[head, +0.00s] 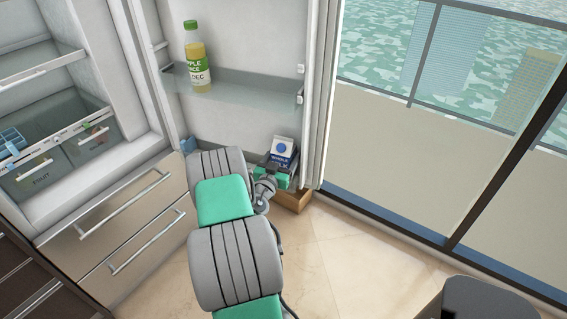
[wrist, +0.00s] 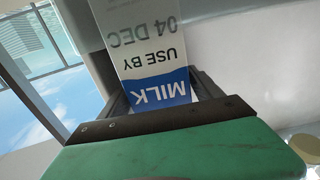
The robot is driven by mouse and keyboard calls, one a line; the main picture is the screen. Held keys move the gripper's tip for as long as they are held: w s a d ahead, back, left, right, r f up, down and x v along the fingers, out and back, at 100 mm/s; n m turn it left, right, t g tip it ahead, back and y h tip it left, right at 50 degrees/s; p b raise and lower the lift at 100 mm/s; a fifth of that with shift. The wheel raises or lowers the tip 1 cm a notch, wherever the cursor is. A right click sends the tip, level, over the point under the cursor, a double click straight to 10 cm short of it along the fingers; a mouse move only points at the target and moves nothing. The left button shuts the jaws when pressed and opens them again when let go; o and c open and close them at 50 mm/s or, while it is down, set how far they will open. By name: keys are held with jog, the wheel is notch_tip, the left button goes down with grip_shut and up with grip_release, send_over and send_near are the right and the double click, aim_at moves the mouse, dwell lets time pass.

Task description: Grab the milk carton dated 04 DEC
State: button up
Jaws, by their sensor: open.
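The milk carton (head: 284,150) is white and blue, with "MILK" on its front, low against the inside of the open fridge door. In the wrist view the carton (wrist: 150,45) fills the middle, and its upside-down print reads "MILK", "USE BY" and "04 DEC". My gripper (head: 274,172) is at the carton in the head view, hiding its lower part. In the wrist view my gripper (wrist: 158,85) is open, with a dark finger on each side of the carton. I cannot tell whether either finger touches it.
An apple juice bottle (head: 196,60) stands on the glass door shelf (head: 240,88) above. A brown box-like piece (head: 294,199) is below the carton. Fridge drawers (head: 90,135) are at left, and a large window (head: 430,120) is at right.

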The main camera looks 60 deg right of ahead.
grip_shut()
jog(key=shift+r, duration=0.15)
dwell(0.7)
